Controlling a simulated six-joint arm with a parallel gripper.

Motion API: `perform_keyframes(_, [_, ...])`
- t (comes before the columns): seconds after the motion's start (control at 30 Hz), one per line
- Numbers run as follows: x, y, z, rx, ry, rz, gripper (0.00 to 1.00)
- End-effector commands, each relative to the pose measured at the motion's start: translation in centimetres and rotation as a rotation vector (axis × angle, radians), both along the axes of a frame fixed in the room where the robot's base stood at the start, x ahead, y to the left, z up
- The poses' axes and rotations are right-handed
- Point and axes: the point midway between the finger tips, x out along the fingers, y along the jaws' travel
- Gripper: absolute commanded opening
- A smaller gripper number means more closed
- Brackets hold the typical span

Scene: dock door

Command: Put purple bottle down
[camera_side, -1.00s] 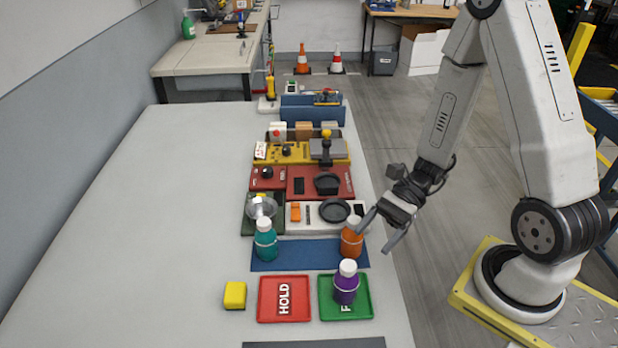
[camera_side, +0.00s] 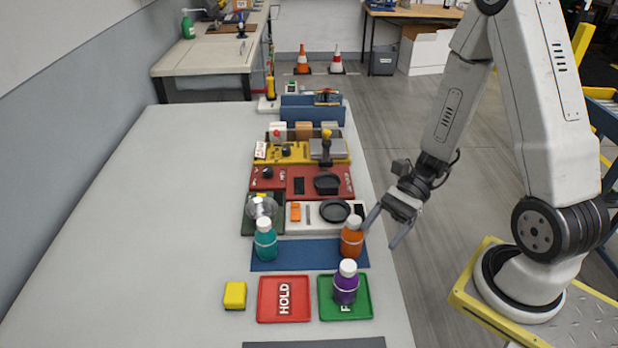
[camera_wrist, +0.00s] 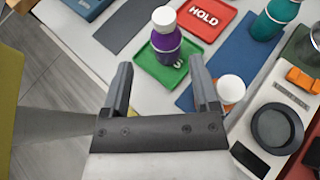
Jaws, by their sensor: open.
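The purple bottle (camera_side: 346,288) with a white cap stands upright on the green tray (camera_side: 362,311). In the wrist view the purple bottle (camera_wrist: 166,47) and green tray (camera_wrist: 148,70) lie beyond my fingertips, partly covering the tray's lettering. My gripper (camera_side: 386,228) is open and empty, above the right edge of the table and apart from the bottle. Its two fingers (camera_wrist: 160,78) show spread in the wrist view. The orange bottle (camera_side: 352,242) stands on a blue mat, left of my gripper; in the wrist view my right finger partly hides it.
A red HOLD tray (camera_side: 284,310) lies left of the green tray, with a yellow block (camera_side: 235,295) beside it. A teal bottle (camera_side: 265,245) stands on the blue mat (camera_side: 308,256). Coloured device panels line the table behind. The table's left side is clear.

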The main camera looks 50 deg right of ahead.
Motion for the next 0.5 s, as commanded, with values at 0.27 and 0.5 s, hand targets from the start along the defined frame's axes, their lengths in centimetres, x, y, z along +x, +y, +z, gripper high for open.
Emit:
perform_keyframes(0.27, [-2.0, 0.0, -0.6, -0.254, -0.124, 0.316, 0.78])
perform_keyframes(0.5, [-1.9, -1.9, -0.7, -0.614, -0.401, 0.745, 0.78])
